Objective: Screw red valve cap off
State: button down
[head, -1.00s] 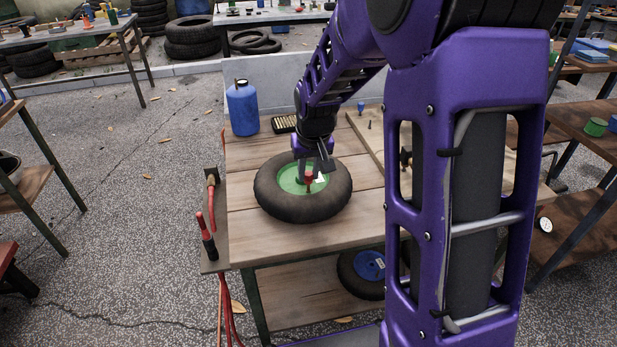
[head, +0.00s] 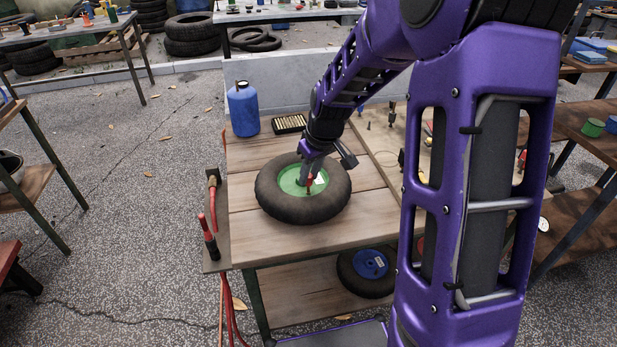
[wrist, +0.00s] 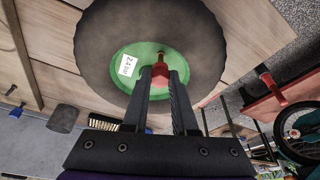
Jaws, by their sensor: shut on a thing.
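The wheel, a black tyre (head: 335,205) with a green hub (head: 290,182), lies flat on the cart's wooden top. The red valve cap (wrist: 160,70) shows between my fingertips in the wrist view, in front of the green hub. In the head view the red cap (head: 310,183) sits at the hub beside my fingers. My gripper (head: 310,178) reaches down to it from above, and its two dark fingers (wrist: 161,74) are closed on the cap. The fingers partly hide the cap and the valve stem below it.
A red-handled tool (head: 208,238) hangs at the cart's left edge. A wheel with a blue hub (head: 370,263) lies on the lower shelf. The wooden top (head: 250,240) is clear in front.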

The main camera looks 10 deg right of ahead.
jog(key=shift+n, duration=0.8)
jog(key=shift+d+r+n+g+y+p, duration=0.15)
jog(key=shift+n+g+y+p, duration=0.2)
jog(key=shift+n+p, duration=0.45)
jog(key=shift+f+n+y, duration=0.2)
jog(key=shift+n+y, duration=0.05)
jog(key=shift+n, duration=0.55)
jog(key=shift+w+r+n+g+p, duration=0.1)
jog(key=shift+r+n+g+p, duration=0.15)
jog(key=shift+n+p, duration=0.4)
jog(key=shift+f+n+g+p, duration=0.25)
jog(key=shift+n+p, duration=0.2)
jog(key=shift+n, duration=0.5)
